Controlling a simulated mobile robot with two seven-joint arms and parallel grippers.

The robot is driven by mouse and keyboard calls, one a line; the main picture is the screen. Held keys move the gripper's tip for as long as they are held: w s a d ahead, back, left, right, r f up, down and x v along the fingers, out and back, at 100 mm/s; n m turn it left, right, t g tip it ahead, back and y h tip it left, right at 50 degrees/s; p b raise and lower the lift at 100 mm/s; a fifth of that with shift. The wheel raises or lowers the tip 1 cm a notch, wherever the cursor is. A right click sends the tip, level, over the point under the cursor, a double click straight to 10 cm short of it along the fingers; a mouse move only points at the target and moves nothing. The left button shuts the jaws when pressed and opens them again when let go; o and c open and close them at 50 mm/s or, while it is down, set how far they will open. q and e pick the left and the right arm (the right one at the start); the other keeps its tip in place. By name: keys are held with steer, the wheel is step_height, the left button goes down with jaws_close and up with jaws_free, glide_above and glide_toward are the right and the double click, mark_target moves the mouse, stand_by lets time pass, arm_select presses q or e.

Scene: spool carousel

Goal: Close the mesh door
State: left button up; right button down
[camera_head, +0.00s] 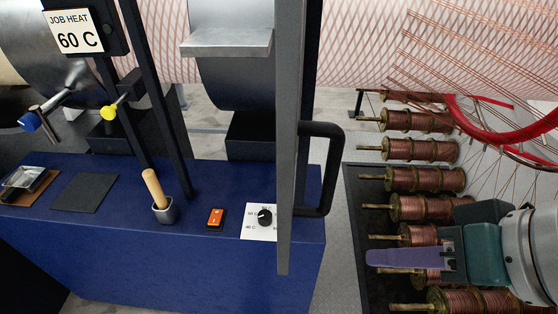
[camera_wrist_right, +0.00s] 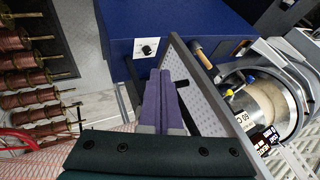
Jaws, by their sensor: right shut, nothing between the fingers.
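The mesh door shows nearly edge-on in the head view as an upright grey frame (camera_head: 289,140), standing open in front of the blue cabinet. Its black bar handle (camera_head: 328,170) sticks out to the right. In the right wrist view the door is a slanted perforated grey panel (camera_wrist_right: 207,108) in a grey frame. My right gripper (camera_head: 368,258) has purple fingers, shut and empty. In the head view it lies right of and below the handle, apart from it in the picture. In the right wrist view the fingertips (camera_wrist_right: 172,74) overlap the door's edge; contact cannot be told. My left gripper is not in view.
The blue cabinet (camera_head: 150,255) carries a dial plate (camera_head: 262,222), an orange switch (camera_head: 215,218) and a wooden-handled tool (camera_head: 155,190). Several copper spools (camera_head: 425,180) stand in a rack at the right, beneath my right arm. A red ring (camera_head: 490,132) with wires hangs above them.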

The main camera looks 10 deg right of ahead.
steer(key=w+a+f+p, duration=0.1)
steer(key=w+a+f, duration=0.4)
steer(key=a+f, duration=0.2)
steer(key=shift+w, duration=0.4)
